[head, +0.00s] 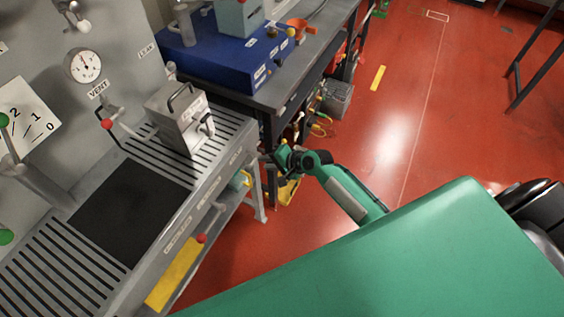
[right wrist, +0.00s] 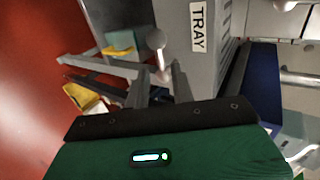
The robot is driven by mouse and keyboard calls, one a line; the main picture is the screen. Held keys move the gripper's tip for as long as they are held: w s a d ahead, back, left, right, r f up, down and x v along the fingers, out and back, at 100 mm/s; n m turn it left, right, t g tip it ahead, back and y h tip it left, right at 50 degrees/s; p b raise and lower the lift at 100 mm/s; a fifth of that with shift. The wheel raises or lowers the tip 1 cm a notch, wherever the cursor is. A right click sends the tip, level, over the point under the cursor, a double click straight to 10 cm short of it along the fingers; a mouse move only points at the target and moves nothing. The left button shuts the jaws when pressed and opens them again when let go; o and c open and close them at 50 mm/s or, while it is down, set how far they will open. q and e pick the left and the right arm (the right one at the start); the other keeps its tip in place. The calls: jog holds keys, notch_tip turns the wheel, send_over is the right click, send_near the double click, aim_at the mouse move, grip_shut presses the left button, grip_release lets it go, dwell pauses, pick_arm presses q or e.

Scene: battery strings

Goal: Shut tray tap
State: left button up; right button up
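The tray tap shows in the right wrist view as a pale lever with a round knob (right wrist: 156,40), beside a grey panel labelled TRAY (right wrist: 198,28). My right gripper (right wrist: 160,78) has its two grey fingers apart, with the lever's stem between them. I cannot tell whether they touch it. In the head view my right gripper (head: 270,157) is at the right end of the slatted grey bench (head: 222,172), below its top. The tap is not clear there. My left gripper is not in view.
A grey metal box with a handle (head: 180,118) and a black mat (head: 132,208) are on the bench. A dark workbench (head: 280,92) with a blue case (head: 215,58) stands behind. Red floor at right is mostly clear.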

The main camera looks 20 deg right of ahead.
jog(key=v, duration=0.6)
jog(key=shift+s+d+r+b, duration=0.15)
jog(key=shift+s+d+b, duration=0.05)
jog(key=shift+b, duration=0.1)
jog(key=s+d+f+n+g+h, duration=0.1)
jog(key=s+d+f+n+h, duration=0.1)
jog(key=s+f, duration=0.65)
jog(key=s+d+f+n+g+h, duration=0.1)
jog(key=s+d+f, duration=0.15)
jog(key=f, duration=1.05)
jog(key=s+d+f+n+g+h, duration=0.1)
jog(key=s+f+n+g+h, duration=0.1)
jog(key=s+f, duration=0.6)
jog(key=s+a+f+n+g, duration=0.1)
jog(key=s+f+n, duration=0.1)
jog(key=s+f, duration=0.3)
jog(key=s+a+f+n+g+h, duration=0.1)
jog(key=s+f+n, duration=0.2)
jog(key=s, duration=1)
jog(key=s+a+f+n+g, duration=0.1)
jog(key=s+f+n, duration=0.2)
jog(key=s+f, duration=0.6)
jog(key=shift+s+g+h, duration=0.4)
jog(key=shift+s, duration=0.1)
jog(key=shift+w, duration=0.15)
